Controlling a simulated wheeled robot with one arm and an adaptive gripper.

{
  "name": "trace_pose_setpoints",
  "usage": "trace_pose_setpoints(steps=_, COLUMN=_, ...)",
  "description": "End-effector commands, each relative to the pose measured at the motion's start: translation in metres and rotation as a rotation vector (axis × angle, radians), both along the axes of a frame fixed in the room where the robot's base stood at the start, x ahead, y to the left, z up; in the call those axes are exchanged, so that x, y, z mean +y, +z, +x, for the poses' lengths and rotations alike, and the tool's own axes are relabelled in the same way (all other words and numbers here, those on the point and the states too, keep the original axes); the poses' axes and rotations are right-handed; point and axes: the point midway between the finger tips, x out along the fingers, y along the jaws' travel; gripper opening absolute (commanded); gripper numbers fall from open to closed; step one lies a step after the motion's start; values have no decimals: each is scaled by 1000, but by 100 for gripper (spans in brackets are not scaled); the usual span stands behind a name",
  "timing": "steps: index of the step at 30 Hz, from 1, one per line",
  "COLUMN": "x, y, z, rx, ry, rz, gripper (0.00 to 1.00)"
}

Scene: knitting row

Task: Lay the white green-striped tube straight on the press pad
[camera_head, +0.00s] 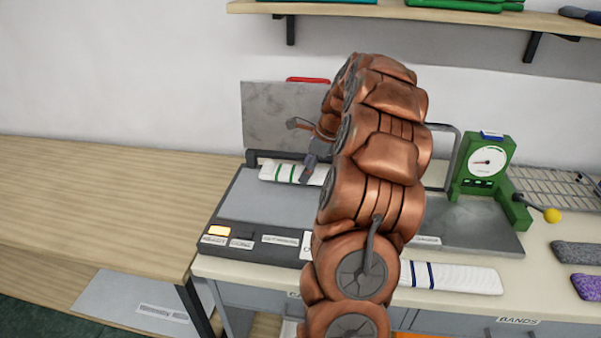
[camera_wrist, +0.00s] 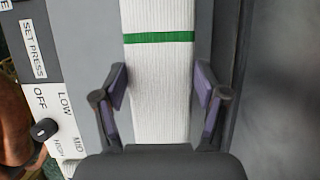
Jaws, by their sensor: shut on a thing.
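The white green-striped tube (camera_head: 268,171) lies across the back of the grey press pad (camera_head: 254,203), in front of the raised metal lid plate (camera_head: 284,112). My gripper (camera_head: 308,172) is at the tube, and my arm hides the tube's right part. In the wrist view my gripper (camera_wrist: 161,88) has one finger on each side of the tube (camera_wrist: 160,70) and is shut on it. One green stripe crosses the tube there, and the tube runs straight up the picture. Whether the tube touches the pad is hard to tell.
A white tube with blue stripes (camera_head: 455,277) lies at the bench's front. A green dial gauge (camera_head: 487,160) stands right, near a yellow knob (camera_head: 552,215). Grey (camera_head: 575,253) and purple (camera_head: 586,286) pieces lie further right. The wooden table (camera_head: 90,200) at left is clear.

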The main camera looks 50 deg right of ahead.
Motion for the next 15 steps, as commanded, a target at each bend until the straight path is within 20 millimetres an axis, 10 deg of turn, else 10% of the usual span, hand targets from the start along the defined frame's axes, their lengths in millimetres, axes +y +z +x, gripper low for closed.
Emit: trace_pose_setpoints(steps=15, x=3, y=-24, z=24, rx=2, ry=-3, rz=4, gripper=50)
